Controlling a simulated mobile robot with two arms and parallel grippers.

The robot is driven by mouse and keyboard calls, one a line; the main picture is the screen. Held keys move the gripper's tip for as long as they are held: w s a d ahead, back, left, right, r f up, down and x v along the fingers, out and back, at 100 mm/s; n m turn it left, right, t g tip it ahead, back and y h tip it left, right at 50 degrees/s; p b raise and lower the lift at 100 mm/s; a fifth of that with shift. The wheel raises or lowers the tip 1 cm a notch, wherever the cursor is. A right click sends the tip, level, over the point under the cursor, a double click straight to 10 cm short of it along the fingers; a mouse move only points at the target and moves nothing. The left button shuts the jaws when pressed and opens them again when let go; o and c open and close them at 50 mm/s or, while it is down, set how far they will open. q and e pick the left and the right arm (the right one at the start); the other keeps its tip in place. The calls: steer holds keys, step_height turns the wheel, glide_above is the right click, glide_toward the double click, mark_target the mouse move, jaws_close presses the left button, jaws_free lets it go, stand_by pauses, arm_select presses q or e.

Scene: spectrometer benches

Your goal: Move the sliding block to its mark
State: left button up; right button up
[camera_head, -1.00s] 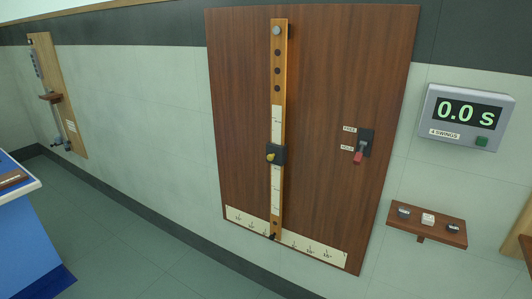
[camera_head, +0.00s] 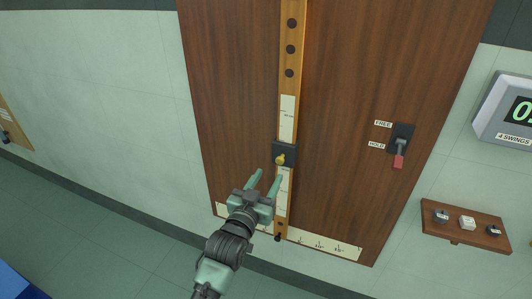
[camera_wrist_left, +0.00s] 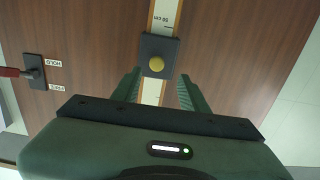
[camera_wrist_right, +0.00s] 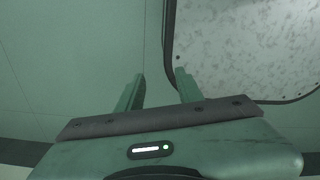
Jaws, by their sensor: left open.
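The sliding block (camera_head: 284,153) is a dark square block with a yellow knob (camera_head: 280,160). It sits on an orange upright bar (camera_head: 290,75) with a pale scale strip (camera_head: 287,118). In the left wrist view the block (camera_wrist_left: 147,47) and its round yellow knob (camera_wrist_left: 157,64) lie just beyond the fingertips, near a "50 cm" label. My left gripper (camera_head: 268,176) is open, its fingers either side of the bar's line, just below the block in the head view and apart from it. My right gripper (camera_wrist_right: 159,80) shows only in its wrist view, open and empty. I cannot make out the mark.
A wooden panel (camera_head: 230,80) backs the bar. A red-handled FREE/HOLD switch (camera_head: 400,150) is on its right, at HOLD. A small shelf (camera_head: 470,237) with small weights and a timer (camera_head: 510,110) are further right. A pale angle scale (camera_head: 325,245) runs along the bottom.

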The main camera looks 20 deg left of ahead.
mark_target(279, 162)
arm_select(q)
steer(key=w, duration=0.4)
steer(key=w+p, duration=0.1)
steer(key=w, duration=0.1)
steer(key=shift+w+d+r, duration=0.15)
steer(key=shift+w+d, duration=0.2)
steer(key=shift+w, duration=0.35)
steer(key=c, duration=0.7)
jaws_close()
arm_select(e)
steer(key=shift+s+d+r, duration=0.1)
steer(key=shift+s+r, duration=0.05)
steer(key=shift+r, duration=0.3)
steer(key=shift+d, duration=0.4)
